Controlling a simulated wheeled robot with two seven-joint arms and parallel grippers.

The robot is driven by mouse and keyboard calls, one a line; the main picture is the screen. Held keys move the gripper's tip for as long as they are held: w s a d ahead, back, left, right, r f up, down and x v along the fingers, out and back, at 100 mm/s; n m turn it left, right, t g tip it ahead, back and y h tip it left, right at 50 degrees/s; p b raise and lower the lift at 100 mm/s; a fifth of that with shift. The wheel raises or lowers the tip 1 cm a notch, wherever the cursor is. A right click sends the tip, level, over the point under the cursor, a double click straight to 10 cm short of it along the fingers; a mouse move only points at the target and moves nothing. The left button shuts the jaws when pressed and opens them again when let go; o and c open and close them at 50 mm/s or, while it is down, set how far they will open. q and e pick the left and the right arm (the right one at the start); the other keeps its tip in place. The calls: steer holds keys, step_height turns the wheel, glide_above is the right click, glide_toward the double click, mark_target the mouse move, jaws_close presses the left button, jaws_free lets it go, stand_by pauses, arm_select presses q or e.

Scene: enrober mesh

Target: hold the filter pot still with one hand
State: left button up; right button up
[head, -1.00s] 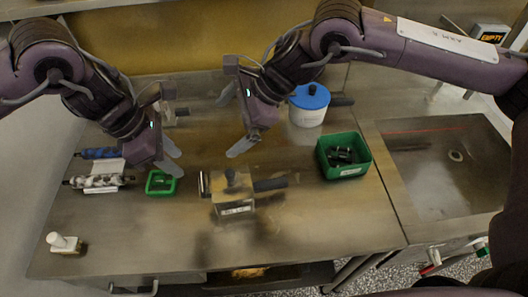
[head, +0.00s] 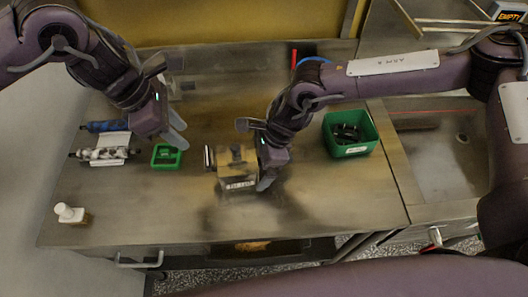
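The filter pot, which I take to be the box-shaped metal vessel with a pale label (head: 232,164), stands upright mid-table. A bright metal cylinder (head: 209,157) is at its left side. My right gripper (head: 264,182) is down at the pot's right side, where it covers the dark handle. Its fingertips are mostly hidden, so I cannot tell whether it is closed on the handle. My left gripper (head: 178,130) hangs beyond the small green tray (head: 156,164), its two fingers apart and empty, away from the pot.
A green bin (head: 368,146) with dark parts stands to the right. Rollers (head: 100,154) lie at the left, and a white-capped bottle (head: 70,213) is at the front left. My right arm hides most of a blue-lidded container. The front middle of the table is clear.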

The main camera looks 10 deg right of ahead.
steer(key=shift+a+f, duration=0.15)
steer(key=shift+f, duration=0.25)
steer(key=shift+c, duration=0.3)
steer(key=c, duration=1.1)
steer(key=shift+o, duration=0.2)
